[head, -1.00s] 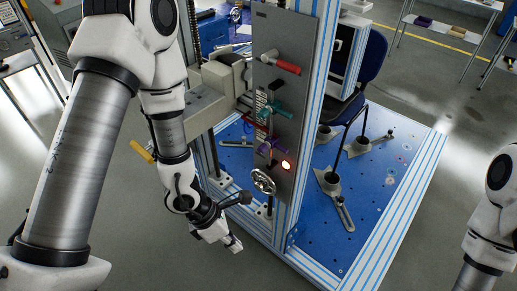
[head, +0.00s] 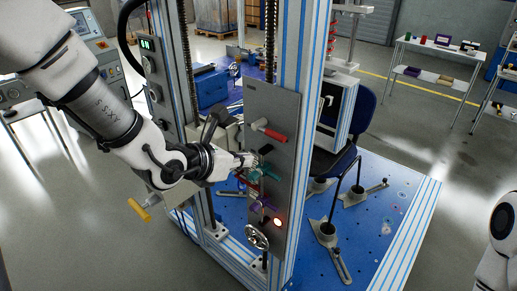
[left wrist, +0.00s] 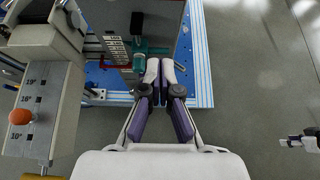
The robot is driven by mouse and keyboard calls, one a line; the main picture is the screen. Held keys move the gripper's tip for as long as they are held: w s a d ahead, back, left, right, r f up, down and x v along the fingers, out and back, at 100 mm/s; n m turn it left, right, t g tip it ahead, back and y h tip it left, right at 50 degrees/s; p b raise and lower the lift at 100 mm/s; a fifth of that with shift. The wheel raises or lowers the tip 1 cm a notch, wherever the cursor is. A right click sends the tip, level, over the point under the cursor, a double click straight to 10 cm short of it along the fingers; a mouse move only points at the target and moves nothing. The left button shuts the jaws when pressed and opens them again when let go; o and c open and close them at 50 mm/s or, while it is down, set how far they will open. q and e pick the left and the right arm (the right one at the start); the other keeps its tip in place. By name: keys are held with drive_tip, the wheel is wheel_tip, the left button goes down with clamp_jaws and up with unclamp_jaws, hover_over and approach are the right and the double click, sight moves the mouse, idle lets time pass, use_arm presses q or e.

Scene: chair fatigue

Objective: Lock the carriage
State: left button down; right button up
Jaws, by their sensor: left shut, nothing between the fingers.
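A grey upright panel (head: 286,111) carries several controls. A red handle (head: 270,131) is near its top, a teal handle (head: 268,173) is in the middle, and a purple handle (head: 262,205) is below. My left gripper (head: 252,159) is shut and empty, with its tips close to the teal handle. In the left wrist view my left gripper (left wrist: 161,66) points at the panel, just right of and below the teal handle (left wrist: 140,52). I cannot tell whether they touch.
A blue base plate (head: 375,224) carries chair clamps. An orange knob (left wrist: 20,117) is on an angle-marked block in the left wrist view.

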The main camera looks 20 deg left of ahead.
sight(270, 133)
use_arm(q)
drive_tip(key=w+d+f+p, duration=0.1)
drive_tip(key=w+d+p, duration=0.2)
drive_tip(key=w+p, duration=0.2)
drive_tip(key=w, duration=0.3)
drive_tip(key=shift+w+p, duration=0.25)
drive_tip(key=shift+p, duration=0.15)
drive_tip(key=shift+r, duration=0.1)
drive_tip(key=shift+s+r+n+h, duration=0.1)
drive_tip(key=shift+r+n+h, duration=0.05)
drive_tip(key=shift+n+h, duration=0.25)
